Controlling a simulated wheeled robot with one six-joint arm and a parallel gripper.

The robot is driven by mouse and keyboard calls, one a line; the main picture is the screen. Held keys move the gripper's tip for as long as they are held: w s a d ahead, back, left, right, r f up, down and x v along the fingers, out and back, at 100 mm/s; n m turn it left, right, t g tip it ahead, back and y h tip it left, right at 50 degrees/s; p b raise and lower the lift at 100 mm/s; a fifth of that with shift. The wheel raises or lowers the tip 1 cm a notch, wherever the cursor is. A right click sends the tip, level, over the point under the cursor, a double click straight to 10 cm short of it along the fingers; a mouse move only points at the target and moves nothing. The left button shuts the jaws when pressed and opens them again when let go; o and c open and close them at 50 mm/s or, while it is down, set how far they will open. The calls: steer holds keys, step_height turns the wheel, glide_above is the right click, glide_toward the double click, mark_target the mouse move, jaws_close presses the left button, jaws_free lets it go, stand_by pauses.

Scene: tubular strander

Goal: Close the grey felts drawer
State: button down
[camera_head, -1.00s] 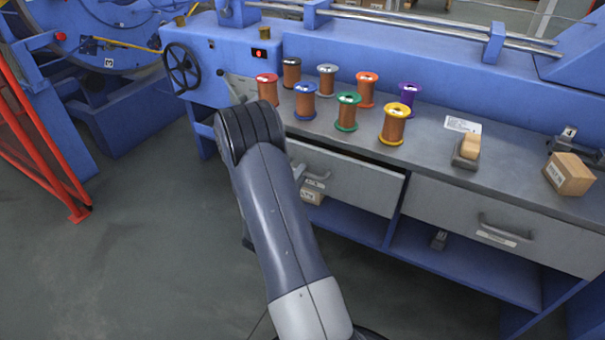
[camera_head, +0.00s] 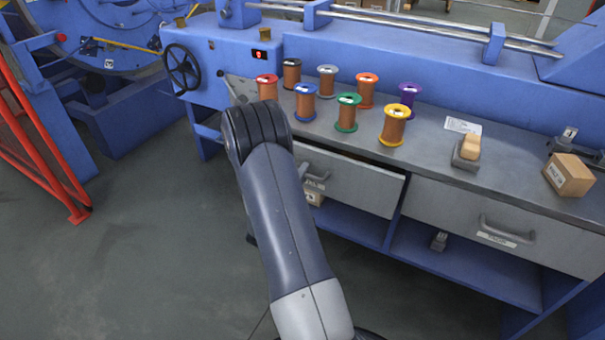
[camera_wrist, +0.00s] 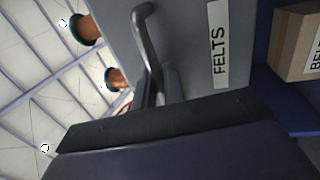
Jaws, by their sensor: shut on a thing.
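The grey felts drawer (camera_head: 355,182) is the left drawer under the bench top. It stands slightly open, with a dark gap along its top edge. In the wrist view its front carries a FELTS label (camera_wrist: 217,42) and a grey bar handle (camera_wrist: 146,35). My gripper (camera_wrist: 160,88) is shut on the handle at its lower end in that view. The contact is partly hidden by the gripper body. In the head view my arm hides the gripper and the drawer's left part.
Several coloured wire spools (camera_head: 347,113) stand on the bench top (camera_head: 430,150) above the drawer. A second grey drawer (camera_head: 520,225) is to the right and looks shut. A cardboard box (camera_head: 315,197) sits on the shelf below. Open floor lies to the left.

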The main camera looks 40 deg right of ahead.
steer(key=x, duration=0.1)
steer(key=b+x, duration=0.1)
steer(key=x, duration=0.2)
steer(key=shift+f+b, duration=0.4)
steer(key=c, duration=1.6)
jaws_free()
steer(key=shift+c, duration=0.2)
steer(key=shift+f, duration=0.1)
steer(key=p+v, duration=0.1)
steer(key=v, duration=0.9)
steer(key=shift+a, duration=0.4)
steer(key=shift+d, duration=0.15)
